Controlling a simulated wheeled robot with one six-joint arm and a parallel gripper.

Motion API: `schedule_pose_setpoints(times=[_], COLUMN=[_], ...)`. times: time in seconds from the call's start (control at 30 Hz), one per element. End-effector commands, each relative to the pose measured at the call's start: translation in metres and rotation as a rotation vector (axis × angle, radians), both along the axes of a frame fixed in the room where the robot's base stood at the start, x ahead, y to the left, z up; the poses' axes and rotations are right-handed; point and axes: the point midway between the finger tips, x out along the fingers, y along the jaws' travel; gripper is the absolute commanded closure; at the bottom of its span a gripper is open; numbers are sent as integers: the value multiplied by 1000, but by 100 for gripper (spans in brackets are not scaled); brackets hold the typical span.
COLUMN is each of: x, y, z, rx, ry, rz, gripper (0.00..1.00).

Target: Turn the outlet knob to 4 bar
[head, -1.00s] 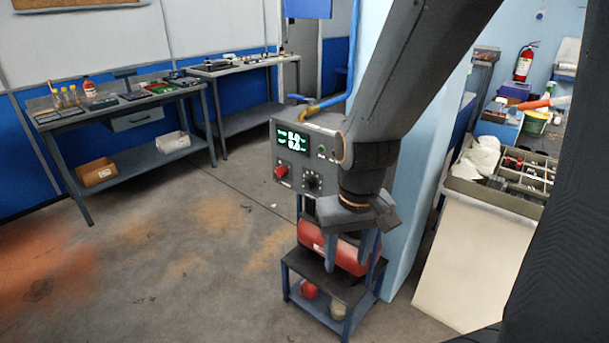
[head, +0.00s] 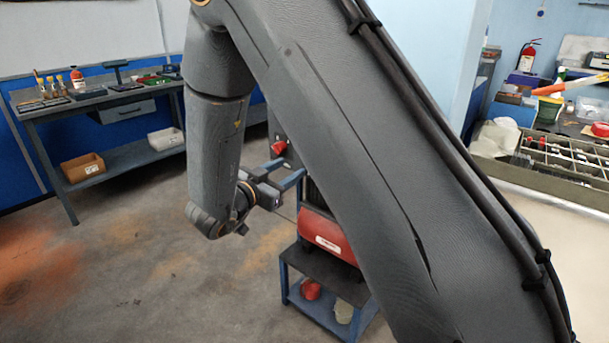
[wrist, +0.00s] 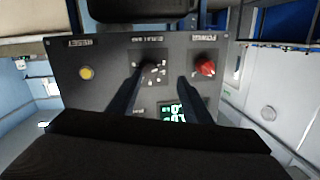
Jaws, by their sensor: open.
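The dark control panel (wrist: 100,105) fills the middle of the wrist view and appears upside down. The black outlet knob (wrist: 152,70), with white marks around it, is near the left fingertip. My gripper (wrist: 161,77) is open and points at the panel, its two fingers on either side of the knob's dial area. I cannot tell whether a finger touches the knob. A red power knob (wrist: 205,68) is to the right and a lit green display (wrist: 173,113) lies below, partly hidden by a finger.
A yellow button (wrist: 87,73) is on the panel's left in the wrist view. In the head view a red tank (head: 322,238) sits on a cart (head: 335,284) under the panel. A workbench (head: 100,98) stands at the back left. Floor left of the cart is clear.

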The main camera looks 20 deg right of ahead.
Motion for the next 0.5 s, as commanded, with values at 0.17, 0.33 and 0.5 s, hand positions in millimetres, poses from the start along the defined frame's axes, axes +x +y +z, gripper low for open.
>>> schedule_pose_setpoints(times=[0.17, 0.33, 0.5], x=[-14, -7, 9], y=[1, -12, -34], z=[-4, -2, -2], rx=[-69, -78, -78], ry=[-39, -45, -43], rz=[-91, -106, -106], gripper=[55, 55, 55])
